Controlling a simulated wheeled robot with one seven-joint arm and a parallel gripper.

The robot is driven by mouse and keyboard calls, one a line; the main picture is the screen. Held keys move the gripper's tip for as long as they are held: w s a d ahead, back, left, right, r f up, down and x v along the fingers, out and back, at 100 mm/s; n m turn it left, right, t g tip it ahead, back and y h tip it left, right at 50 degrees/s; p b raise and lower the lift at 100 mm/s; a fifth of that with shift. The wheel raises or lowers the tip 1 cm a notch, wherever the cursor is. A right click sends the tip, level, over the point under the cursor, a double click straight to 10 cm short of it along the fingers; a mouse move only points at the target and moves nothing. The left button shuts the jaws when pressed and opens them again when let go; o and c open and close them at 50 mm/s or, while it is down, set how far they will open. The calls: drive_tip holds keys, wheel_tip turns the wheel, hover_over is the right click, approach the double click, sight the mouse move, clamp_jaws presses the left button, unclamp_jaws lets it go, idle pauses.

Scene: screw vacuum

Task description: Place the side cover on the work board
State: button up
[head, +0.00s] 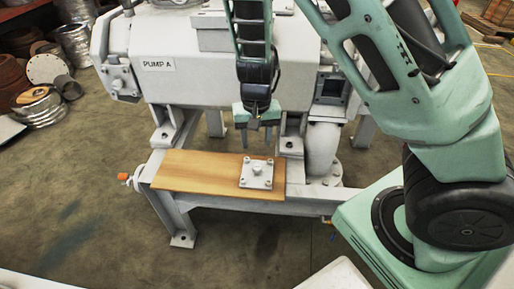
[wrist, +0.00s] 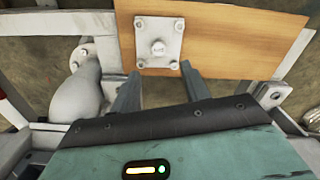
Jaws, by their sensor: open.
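The side cover (head: 257,173) is a small pale square plate with corner bolts and a central knob. It lies flat on the right part of the wooden work board (head: 190,172). In the wrist view the cover (wrist: 158,45) sits on the board (wrist: 225,45) just beyond my fingertips. My gripper (head: 257,146) points down, open and empty, above and behind the cover. In the wrist view its two fingers (wrist: 158,85) are spread apart, clear of the cover.
The white pump body (head: 200,70), labelled PUMP A, stands behind the board. The board rests on a grey metal frame (head: 235,203). A pale pipe elbow (head: 322,150) stands right of the board. Drums and flanges (head: 45,95) lie at the left on open floor.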

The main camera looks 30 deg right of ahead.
drive_tip(key=s+a+r+n+g+y, duration=0.15)
drive_tip(key=s+a+r+n, duration=0.35)
drive_tip(key=s+a+r, duration=0.5)
drive_tip(key=s+a+r+n+t, duration=0.1)
drive_tip(key=s+r+n, duration=0.1)
drive_tip(key=s, duration=0.3)
drive_tip(key=s+a+r+n+h, duration=0.1)
drive_tip(key=s+r+n, duration=0.2)
drive_tip(key=s, duration=0.3)
drive_tip(key=shift+s+n+t, duration=0.25)
drive_tip(key=shift+n+t, duration=0.1)
drive_tip(key=shift+n, duration=0.45)
drive_tip(key=shift+a, duration=0.1)
